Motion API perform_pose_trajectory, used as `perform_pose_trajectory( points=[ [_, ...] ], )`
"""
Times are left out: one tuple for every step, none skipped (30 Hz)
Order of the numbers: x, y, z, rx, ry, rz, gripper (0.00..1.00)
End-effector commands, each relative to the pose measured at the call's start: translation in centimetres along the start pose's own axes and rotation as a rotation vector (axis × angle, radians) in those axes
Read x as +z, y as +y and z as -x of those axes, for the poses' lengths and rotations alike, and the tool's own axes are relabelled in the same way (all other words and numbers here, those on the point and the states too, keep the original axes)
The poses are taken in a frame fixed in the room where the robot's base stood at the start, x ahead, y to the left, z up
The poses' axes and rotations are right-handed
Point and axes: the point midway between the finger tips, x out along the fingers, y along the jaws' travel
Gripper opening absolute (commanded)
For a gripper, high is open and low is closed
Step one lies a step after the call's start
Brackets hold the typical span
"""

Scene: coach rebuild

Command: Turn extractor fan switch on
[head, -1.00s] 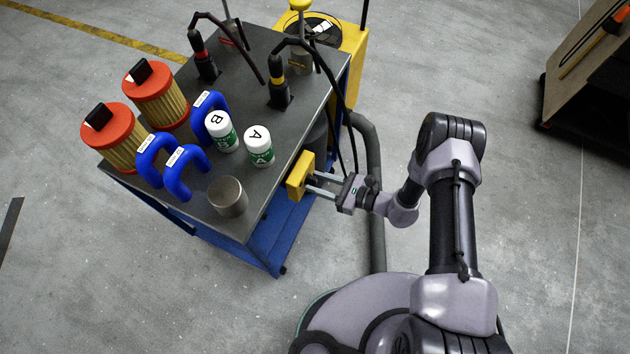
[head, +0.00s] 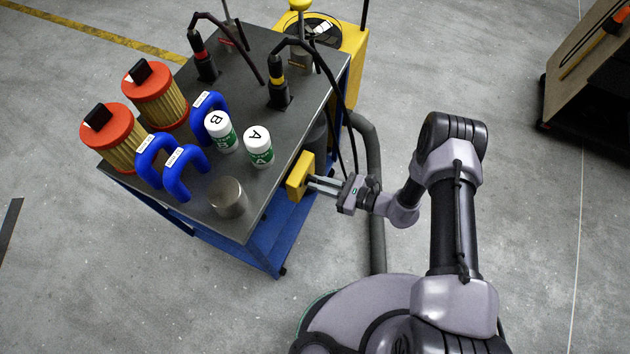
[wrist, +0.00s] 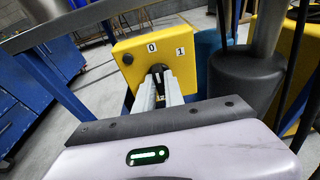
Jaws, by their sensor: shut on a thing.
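The yellow switch box (head: 301,176) is mounted on the side of the blue cart. In the wrist view the switch box (wrist: 187,40) faces me, with a "0" label on the left and a "1" label on the right. A dark round knob (wrist: 159,71) sits below the labels, mostly hidden behind my fingers. My gripper (head: 312,183) reaches in from the right to the box's face. In the wrist view my gripper (wrist: 160,77) has its fingers close together, shut on the knob. The knob's pointing direction cannot be made out.
The cart's dark top (head: 262,192) carries a metal cup (head: 228,197), white bottles A (head: 258,147) and B (head: 220,131), blue hoses and orange-capped filters. A dark cylinder (wrist: 244,84) and a grey hose (head: 373,170) are close to the box.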

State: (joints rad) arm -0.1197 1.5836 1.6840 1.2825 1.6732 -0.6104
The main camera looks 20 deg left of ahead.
Motion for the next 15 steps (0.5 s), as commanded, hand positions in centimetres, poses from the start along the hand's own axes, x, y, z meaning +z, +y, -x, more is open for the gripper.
perform_pose_trajectory(
  points=[
    [-0.22,-0.07,-0.07,0.006,-0.001,-0.03,0.0],
    [-0.3,-0.09,-0.08,0.012,-0.001,-0.057,0.0],
    [-0.35,-0.09,-0.09,0.02,0.0,-0.095,0.0],
    [-0.35,-0.11,-0.1,0.027,-0.001,-0.124,0.0],
    [-0.35,-0.14,-0.1,0.032,-0.001,-0.152,0.0],
    [-0.37,-0.15,-0.1,0.039,0.0,-0.191,0.0],
    [-0.39,-0.13,-0.11,0.046,0.0,-0.219,0.0],
    [-0.39,-0.13,-0.11,0.052,0.0,-0.247,0.0],
    [-0.38,-0.17,-0.11,0.059,0.0,-0.285,0.0],
    [-0.38,-0.19,-0.11,0.064,0.0,-0.313,0.0],
    [-0.38,-0.18,-0.12,0.071,-0.001,-0.341,0.0],
    [-0.39,-0.19,-0.11,0.078,0.0,-0.377,0.0],
    [-0.38,-0.2,-0.11,0.083,0.0,-0.404,0.0],
    [-0.37,-0.2,-0.11,0.087,0.0,-0.427,0.0],
    [-0.32,-0.18,-0.1,0.093,0.0,-0.454,0.0]
  ],
)
